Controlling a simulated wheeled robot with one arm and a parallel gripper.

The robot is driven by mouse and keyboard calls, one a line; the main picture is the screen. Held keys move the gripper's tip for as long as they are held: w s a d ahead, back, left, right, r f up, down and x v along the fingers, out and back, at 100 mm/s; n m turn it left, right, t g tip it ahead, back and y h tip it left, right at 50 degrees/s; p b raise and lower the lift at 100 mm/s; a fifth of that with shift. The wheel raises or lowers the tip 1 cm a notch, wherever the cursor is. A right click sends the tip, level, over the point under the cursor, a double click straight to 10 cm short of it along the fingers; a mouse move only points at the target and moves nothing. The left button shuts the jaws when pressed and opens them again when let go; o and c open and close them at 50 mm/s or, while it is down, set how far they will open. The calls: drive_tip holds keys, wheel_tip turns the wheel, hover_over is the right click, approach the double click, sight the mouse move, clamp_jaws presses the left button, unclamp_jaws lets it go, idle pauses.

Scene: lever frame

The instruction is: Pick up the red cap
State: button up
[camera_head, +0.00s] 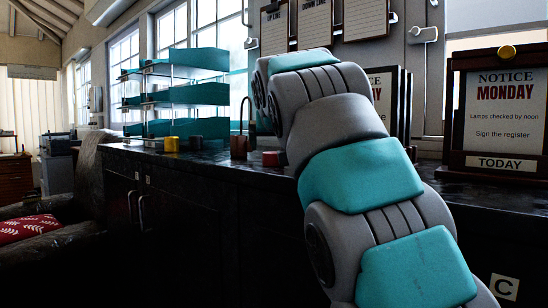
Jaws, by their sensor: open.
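The red cap (271,158) is a small, short red cylinder on the dark counter (225,165), just left of my arm. Its right side is close to my arm's outline in the picture, and I cannot tell whether part of it is covered. My teal and grey arm rises from the lower right and bends over at the top, near the cap. My gripper does not show; the arm's own links hide that area.
A brown-red block with a tall dark hoop (239,147) stands just left of the cap. Farther left are a dark cap (196,143), a yellow cap (171,144) and teal trays (185,95). A notice frame (498,115) stands at right.

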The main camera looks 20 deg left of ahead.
sight(274, 153)
drive_tip(key=x, duration=0.4)
drive_tip(key=shift+w+a+f, duration=0.1)
drive_tip(key=shift+w+f, duration=0.05)
drive_tip(key=shift+f, duration=0.45)
drive_tip(key=c, duration=1.4)
